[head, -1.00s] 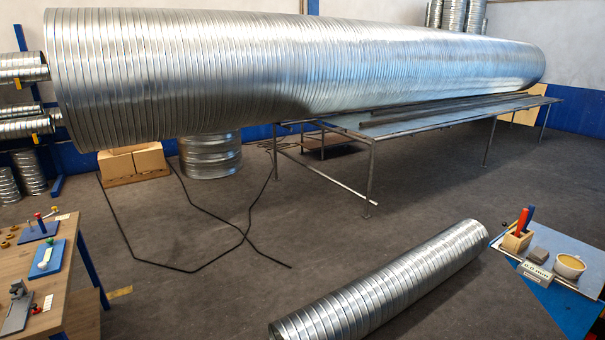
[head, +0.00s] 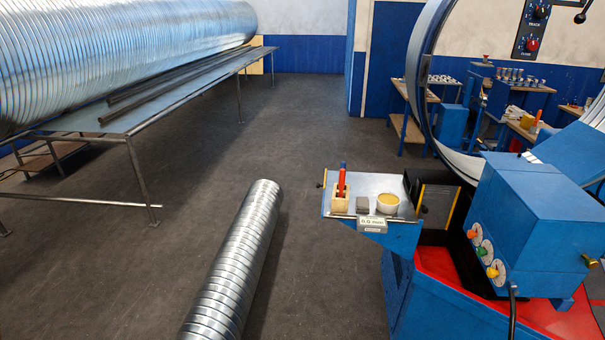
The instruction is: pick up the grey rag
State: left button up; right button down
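A small grey folded-looking piece (head: 362,204) lies on the metal-topped shelf (head: 345,181) of the blue machine, right of centre in the head view. It may be the grey rag, but it is too small to tell for sure. It sits between a small wooden holder (head: 340,204) with a red-handled tool (head: 342,178) and a pale bowl (head: 388,204) with yellowish contents. Neither of my grippers shows in the head view.
A label block (head: 371,225) is at the shelf's front edge. The blue machine (head: 535,215) with knobs stands right of the shelf. A spiral duct (head: 235,265) lies on the floor to the left. The floor (head: 310,130) behind the shelf is clear.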

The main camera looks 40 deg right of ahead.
aim_at(362, 203)
jog(key=z, duration=0.9)
jog(key=i, duration=0.95)
jog(key=z, duration=1.05)
